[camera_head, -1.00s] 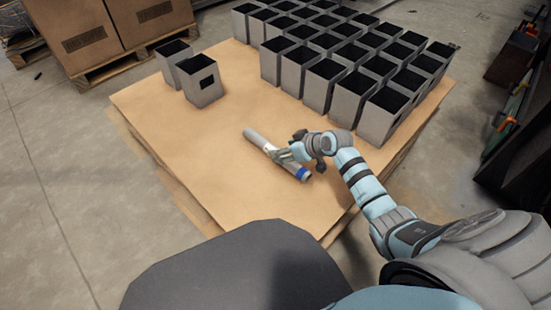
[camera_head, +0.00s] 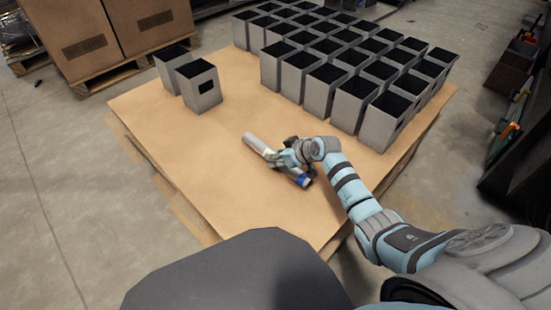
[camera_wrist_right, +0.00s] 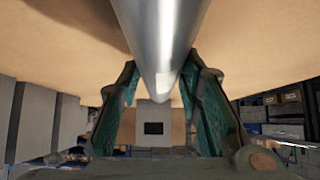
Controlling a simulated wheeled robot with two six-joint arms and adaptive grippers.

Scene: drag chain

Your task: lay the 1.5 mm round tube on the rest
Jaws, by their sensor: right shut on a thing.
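The round tube (camera_head: 257,143) is a grey metal pipe with a blue band near its lower right end. It lies slantwise over the near middle of the brown tabletop. My right gripper (camera_head: 283,158) is shut on it around its middle. In the right wrist view the tube (camera_wrist_right: 165,35) runs between the green-padded fingers of the gripper (camera_wrist_right: 165,85). I cannot tell whether the tube touches the tabletop or hangs just above it. I cannot make out for certain which thing is the rest. My left gripper is not in view.
Two open square grey tubes (camera_head: 200,88) stand at the table's left. Several rows of similar tubes (camera_head: 322,88) fill the back right. The brown tabletop (camera_head: 190,150) is clear to the left of the pipe. Cardboard boxes (camera_head: 90,45) stand on a pallet behind.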

